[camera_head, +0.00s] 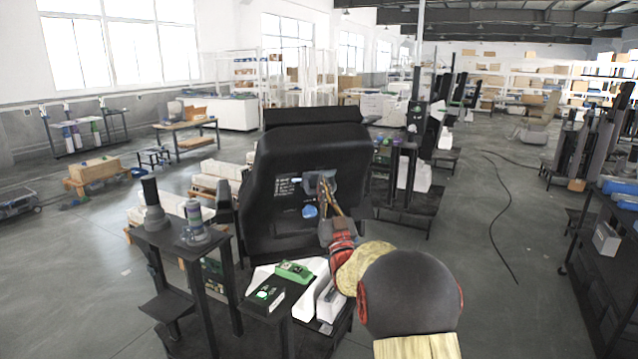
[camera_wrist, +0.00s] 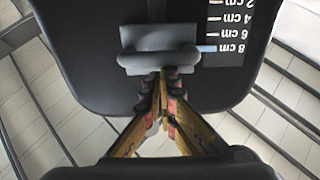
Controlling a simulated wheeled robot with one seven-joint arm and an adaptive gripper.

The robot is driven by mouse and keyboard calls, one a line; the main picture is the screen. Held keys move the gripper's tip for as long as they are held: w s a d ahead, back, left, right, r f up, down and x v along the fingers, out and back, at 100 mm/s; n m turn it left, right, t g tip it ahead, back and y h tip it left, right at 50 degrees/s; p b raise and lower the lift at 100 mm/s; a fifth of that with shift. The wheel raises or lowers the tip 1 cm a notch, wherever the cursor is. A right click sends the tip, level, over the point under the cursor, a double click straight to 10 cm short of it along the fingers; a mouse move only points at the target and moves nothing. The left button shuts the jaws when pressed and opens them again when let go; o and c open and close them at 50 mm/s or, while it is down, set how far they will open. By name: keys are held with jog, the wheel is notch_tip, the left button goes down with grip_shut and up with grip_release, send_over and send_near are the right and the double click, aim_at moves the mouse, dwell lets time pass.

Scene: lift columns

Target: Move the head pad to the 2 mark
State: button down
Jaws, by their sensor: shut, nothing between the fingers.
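The black lift column's padded back (camera_head: 265,215) stands upright and fills the upper wrist view (camera_wrist: 90,75). A grey head pad block (camera_wrist: 158,45) sits on its face, and it also shows in the head view (camera_head: 315,183). A pale blue pointer (camera_wrist: 207,48) sticks out from the pad's side, level with the 8 cm mark of a white scale (camera_wrist: 230,25). The numbers look upside down in the wrist view. My gripper (camera_wrist: 162,75) is shut and empty, its fingertips at the pad's edge; I cannot tell whether they touch. In the head view my gripper (camera_head: 324,180) overlaps the pad.
A blue round piece (camera_head: 309,211) is on the black back below the pad. A black stand (camera_head: 175,240) with cylindrical parts is at left. Open floor (camera_head: 480,200) lies at right.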

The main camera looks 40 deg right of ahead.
jog(key=shift+w+d+f+b, duration=0.25)
jog(key=shift+w+f+b, duration=0.3)
jog(key=shift+f+b, duration=0.25)
jog(key=shift+w+d+f+b, duration=0.2)
jog(key=shift+w+f+b, duration=0.35)
jog(key=shift+f+b, duration=0.25)
jog(key=shift+w+d+f+b, duration=0.25)
jog(key=shift+w+f+b, duration=0.3)
jog(key=shift+f+b, duration=0.25)
dwell(2.1)
jog(key=shift+r, duration=0.15)
jog(key=shift+s+a+r, duration=0.2)
jog(key=shift+s+r, duration=0.3)
jog(key=shift+r, duration=0.15)
jog(key=v, duration=0.9)
dwell(0.9)
dwell(0.7)
